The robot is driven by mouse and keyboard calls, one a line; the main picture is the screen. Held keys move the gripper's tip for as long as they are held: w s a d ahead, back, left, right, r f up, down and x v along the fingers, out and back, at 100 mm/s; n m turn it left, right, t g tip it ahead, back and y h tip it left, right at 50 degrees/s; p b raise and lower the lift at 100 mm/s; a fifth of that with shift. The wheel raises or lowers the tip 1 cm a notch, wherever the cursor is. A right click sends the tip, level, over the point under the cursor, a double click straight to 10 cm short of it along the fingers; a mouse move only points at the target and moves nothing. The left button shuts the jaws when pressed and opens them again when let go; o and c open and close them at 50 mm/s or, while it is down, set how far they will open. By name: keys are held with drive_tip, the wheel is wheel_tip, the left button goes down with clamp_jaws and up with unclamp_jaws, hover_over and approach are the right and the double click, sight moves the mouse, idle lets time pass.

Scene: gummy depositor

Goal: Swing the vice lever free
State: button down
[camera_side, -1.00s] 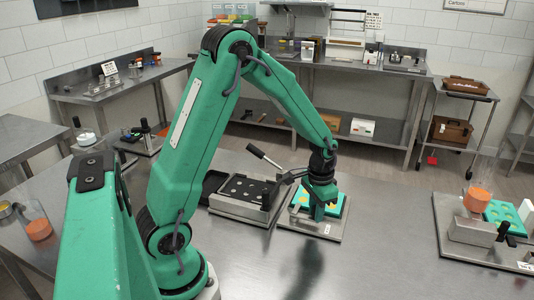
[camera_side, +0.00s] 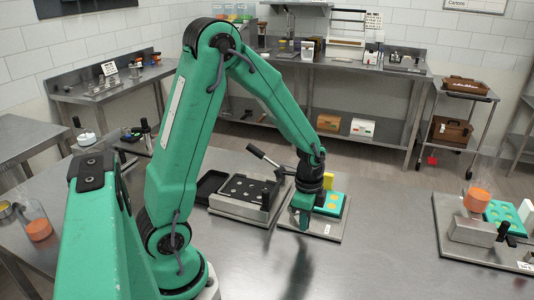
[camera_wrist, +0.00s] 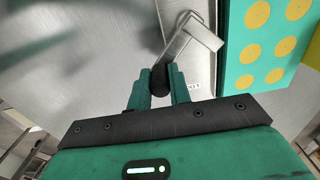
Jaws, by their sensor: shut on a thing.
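The vice lever (camera_wrist: 178,46) is a bent grey metal bar with a black knob (camera_wrist: 160,77) at its end, seen in the wrist view. My gripper (camera_wrist: 160,88) is shut on that knob, one finger on each side. In the side view my gripper (camera_side: 303,218) is low over the left part of a metal base plate (camera_side: 328,232); it hides the lever there. A teal mould (camera_side: 332,203) with yellow round cavities sits on the plate, right of my gripper. It also fills the upper right of the wrist view (camera_wrist: 237,45), apart from my fingers.
A metal fixture with a dark perforated plate (camera_side: 245,189) and a raised black handle (camera_side: 258,153) stands close left of my gripper. A yellow block (camera_side: 328,181) is behind it. Another teal mould station (camera_side: 500,215) stands far right. The front table is clear.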

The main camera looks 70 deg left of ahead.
drive_tip(key=shift+s+a+m, duration=0.1)
drive_tip(key=shift+s+m, duration=0.25)
drive_tip(key=shift+m, duration=0.4)
drive_tip(key=shift+s+m, duration=0.35)
drive_tip(key=shift+m, duration=0.4)
drive_tip(key=c, duration=1.3)
unclamp_jaws()
drive_tip(key=shift+r, duration=0.1)
wheel_tip(320, 180, up, 8)
drive_tip(key=shift+f, duration=0.15)
drive_tip(key=shift+s, duration=0.1)
